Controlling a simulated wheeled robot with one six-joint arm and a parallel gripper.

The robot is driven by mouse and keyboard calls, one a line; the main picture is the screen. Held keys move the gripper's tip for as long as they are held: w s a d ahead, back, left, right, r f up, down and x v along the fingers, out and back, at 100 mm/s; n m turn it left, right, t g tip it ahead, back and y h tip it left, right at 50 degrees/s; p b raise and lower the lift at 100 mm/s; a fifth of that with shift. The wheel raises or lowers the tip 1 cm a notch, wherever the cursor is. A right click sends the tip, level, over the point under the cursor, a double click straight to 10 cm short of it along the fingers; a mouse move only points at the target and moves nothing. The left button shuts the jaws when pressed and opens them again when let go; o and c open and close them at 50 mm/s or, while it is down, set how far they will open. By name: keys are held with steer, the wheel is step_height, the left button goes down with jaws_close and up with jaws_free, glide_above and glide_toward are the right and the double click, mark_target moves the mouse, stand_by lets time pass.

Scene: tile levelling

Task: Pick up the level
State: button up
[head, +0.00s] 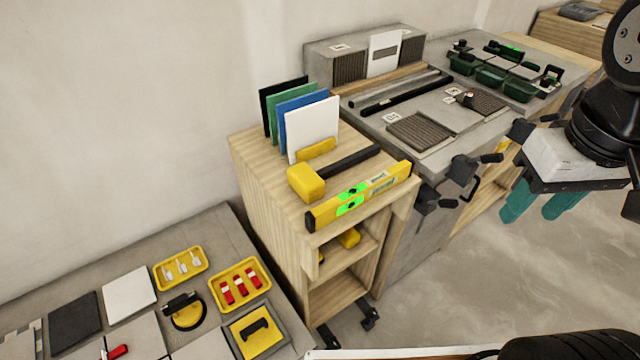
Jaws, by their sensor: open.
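The level (382,187) is a yellow bar with bright green vials and a dark end cap. It lies along the front edge of the top of a wooden cabinet (262,170) in the middle of the head view. My gripper (533,215) has teal fingers pointing down. It is open and empty at the right of the view, well to the right of the level and apart from it.
A mallet (306,182) with a yellow head and dark handle lies just behind the level. Upright coloured panels (313,127) stand behind it. A grey workbench (425,175) with black clamps (462,168) is to the right. Lower left, a table holds tiles and yellow trays (240,284).

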steer(key=w+a+f+n, duration=0.1)
steer(key=w+a+n, duration=0.4)
steer(key=w+n, duration=0.25)
steer(key=n+g, duration=0.1)
steer(key=n, duration=1.6)
glide_above(343, 196)
step_height(343, 196, down, 12)
steer(key=shift+f, duration=0.2)
step_height(343, 196, down, 8)
steer(key=shift+d+r, duration=0.1)
steer(key=shift+r, duration=0.15)
jaws_close()
